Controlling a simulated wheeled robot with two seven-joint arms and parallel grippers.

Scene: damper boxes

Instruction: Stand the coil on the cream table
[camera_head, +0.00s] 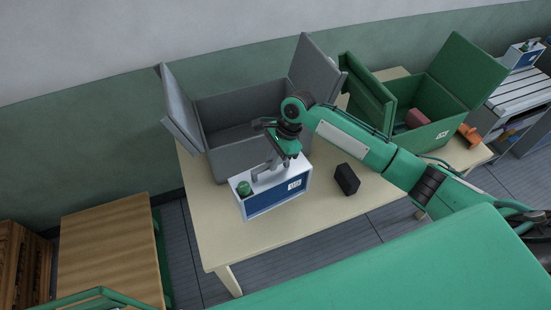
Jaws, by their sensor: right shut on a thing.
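A white and blue box (278,200) with a label on its front is upright at the middle of the cream table (225,235). A short green cylinder (244,187) stands on its top left; nothing in view is plainly marked as the coil. My right gripper (263,171) reaches down to the box's top, with its fingers shut there on the box's upper part. The exact grip is small and partly hidden. Whether the box's underside touches the table I cannot tell. My left gripper is not in view.
An open grey box (238,108) with raised flaps stands behind. A black block (347,179) lies right of the white and blue box. An open green box (425,130) holds a reddish block (416,118). The cream table's front left is clear. A wooden table (110,240) stands left.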

